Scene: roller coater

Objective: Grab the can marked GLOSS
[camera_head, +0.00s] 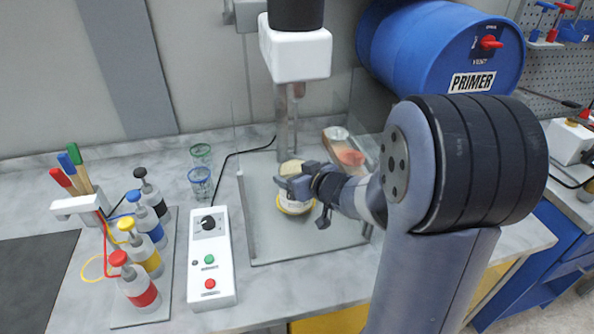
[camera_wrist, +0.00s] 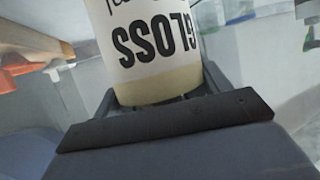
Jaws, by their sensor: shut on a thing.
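The can marked GLOSS (camera_wrist: 148,45) fills the upper middle of the wrist view, with its label upside down and its white and cream side facing the camera. My gripper (camera_wrist: 155,95) is shut on it, with a dark finger on each side. In the head view the can (camera_head: 294,205) shows as a small pale can with a yellowish rim, partly hidden by my gripper (camera_head: 296,186). It is over the grey tray under the mixer column. I cannot tell whether it touches the tray.
A clear-walled grey tray (camera_head: 275,250) surrounds the can, below a white mixer head (camera_head: 295,52). A control box (camera_head: 211,258), two glasses (camera_head: 200,180) and several pump bottles (camera_head: 140,285) stand left. A blue PRIMER drum (camera_head: 430,50) is behind right. Free counter lies in front.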

